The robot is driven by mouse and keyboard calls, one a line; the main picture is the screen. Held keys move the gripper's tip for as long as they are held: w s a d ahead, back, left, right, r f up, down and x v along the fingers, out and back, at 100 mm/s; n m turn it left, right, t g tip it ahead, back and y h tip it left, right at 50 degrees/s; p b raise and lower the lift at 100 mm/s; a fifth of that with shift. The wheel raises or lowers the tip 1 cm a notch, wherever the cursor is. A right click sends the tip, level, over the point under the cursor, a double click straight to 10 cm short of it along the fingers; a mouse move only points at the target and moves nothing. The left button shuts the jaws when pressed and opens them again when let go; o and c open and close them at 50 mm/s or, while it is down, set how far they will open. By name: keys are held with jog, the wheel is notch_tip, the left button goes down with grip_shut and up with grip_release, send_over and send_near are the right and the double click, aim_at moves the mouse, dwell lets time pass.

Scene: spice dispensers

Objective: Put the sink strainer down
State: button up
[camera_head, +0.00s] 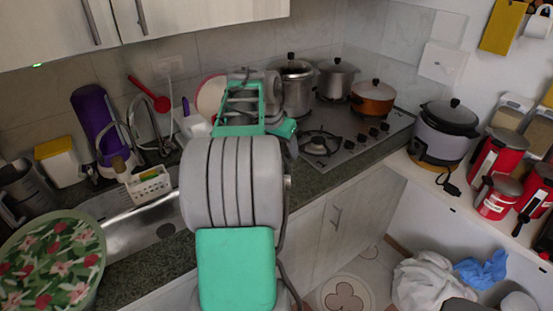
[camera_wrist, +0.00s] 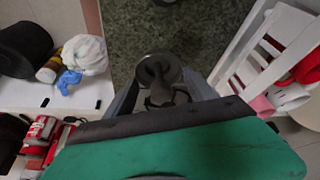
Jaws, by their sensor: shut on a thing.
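In the wrist view, a dark round sink strainer (camera_wrist: 157,69) with a metallic look sits between the fingers of my gripper (camera_wrist: 160,88). The fingers are shut on it. It appears over the dark speckled granite counter (camera_wrist: 140,30); I cannot tell whether it touches the surface. In the head view my arm covers the middle of the picture, and the strainer and fingertips are hidden behind it. The steel sink (camera_head: 130,231) is left of my arm.
A white caddy (camera_head: 149,185) stands at the sink's back edge. A floral round item (camera_head: 55,262) is at the front left. A stove (camera_head: 345,140) with pots is right of my arm. Red canisters (camera_head: 497,155) and a cooker (camera_head: 446,130) stand on the right shelf.

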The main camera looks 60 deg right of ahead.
jog(key=d+f, duration=0.2)
jog(key=w+d+f, duration=0.1)
jog(key=f, duration=0.1)
jog(key=w+d+f+p, duration=0.1)
jog(key=d+f, duration=0.1)
jog(key=shift+w+d+f, duration=0.2)
jog(key=shift+w+d, duration=0.05)
jog(key=shift+d, duration=0.1)
notch_tip(320, 180, down, 3)
jog(key=shift+r+p, duration=0.15)
jog(key=shift+p, duration=0.5)
jog(key=shift+f, duration=0.45)
jog(key=o, duration=1.3)
jog(key=shift+w+a+r, duration=0.1)
jog(key=shift+r, duration=0.5)
jog(key=b+v, duration=0.1)
jog(key=v, duration=1)
jog(key=shift+a+r, duration=0.1)
jog(key=shift+a, duration=0.05)
